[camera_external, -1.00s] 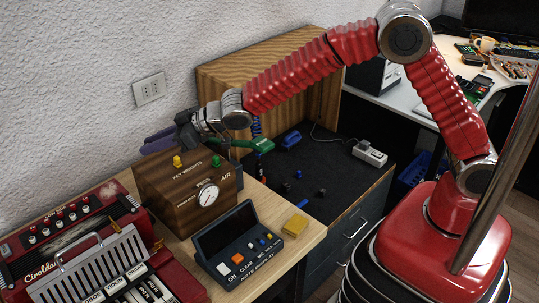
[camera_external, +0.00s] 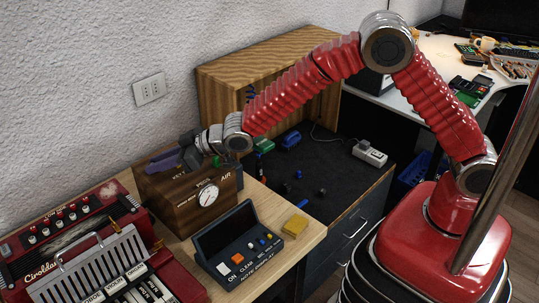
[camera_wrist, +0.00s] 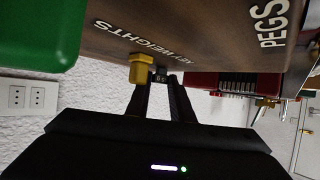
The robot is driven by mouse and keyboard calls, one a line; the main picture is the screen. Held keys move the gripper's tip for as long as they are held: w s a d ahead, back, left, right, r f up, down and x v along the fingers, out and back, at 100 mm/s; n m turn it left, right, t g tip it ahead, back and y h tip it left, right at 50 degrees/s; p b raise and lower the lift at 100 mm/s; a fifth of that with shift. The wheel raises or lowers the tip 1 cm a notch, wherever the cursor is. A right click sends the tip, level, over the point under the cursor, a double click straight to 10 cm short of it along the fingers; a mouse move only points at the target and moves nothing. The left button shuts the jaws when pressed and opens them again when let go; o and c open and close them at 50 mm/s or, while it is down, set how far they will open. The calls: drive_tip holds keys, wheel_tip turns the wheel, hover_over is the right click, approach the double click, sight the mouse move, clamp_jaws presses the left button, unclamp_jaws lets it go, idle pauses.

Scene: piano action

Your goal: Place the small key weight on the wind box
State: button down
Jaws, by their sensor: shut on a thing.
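The wind box (camera_external: 180,208) is a brown wooden box with a round gauge, left of centre on the wooden bench. Its top, lettered "KEY WEIGHTS" and "PEGS", fills the upper wrist view (camera_wrist: 200,30). My gripper (camera_wrist: 160,84) is shut on a small dark key weight (camera_wrist: 159,75), seen between the fingertips close to the box top. I cannot tell whether the weight touches it. A yellow peg (camera_wrist: 138,70) stands right beside the fingertips. A green peg (camera_external: 216,162) is on the box top near my wrist. In the external view my gripper (camera_external: 184,150) hides the held weight.
A red accordion (camera_external: 70,228) is left of the box. A dark control panel (camera_external: 238,245) and a yellow block (camera_external: 296,224) lie in front. The dark mat (camera_external: 335,185) at right holds several small parts. A wall socket (camera_external: 149,89) is behind.

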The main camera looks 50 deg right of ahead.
drive_tip(key=c, duration=1.5)
unclamp_jaws()
drive_tip(key=shift+f, duration=0.1)
drive_tip(key=shift+c, duration=0.2)
drive_tip(key=shift+s+d+r, duration=0.35)
drive_tip(key=shift+s, duration=0.05)
drive_tip(key=shift+v, duration=0.95)
wheel_tip(320, 180, up, 7)
